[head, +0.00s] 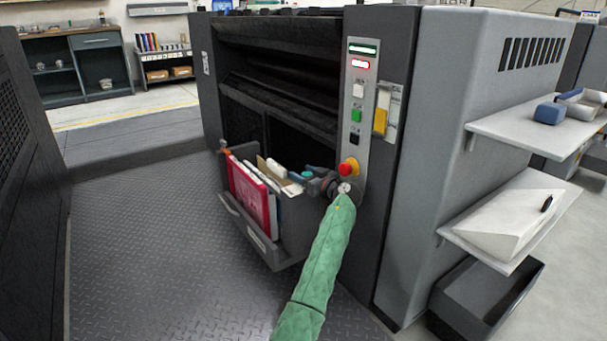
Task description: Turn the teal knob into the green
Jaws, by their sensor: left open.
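My left gripper (315,182) is at the end of the green-sleeved arm, in front of the press between the document bin and the control panel. Its dark jaws point left and are open. A small teal piece (307,174), which looks like the teal knob, shows right at the jaw tips. I cannot tell whether the jaws touch it or stand around it. The gripper hides part of it, and no green zone or pointer can be made out. My right gripper is not in view.
The bin (262,248) holds a red folder (250,194) and papers close to my gripper. A red emergency button (348,167) sits just above my wrist on the control panel (359,130). Shelves (545,133) jut out at right. The tread-plate floor (150,250) at left is clear.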

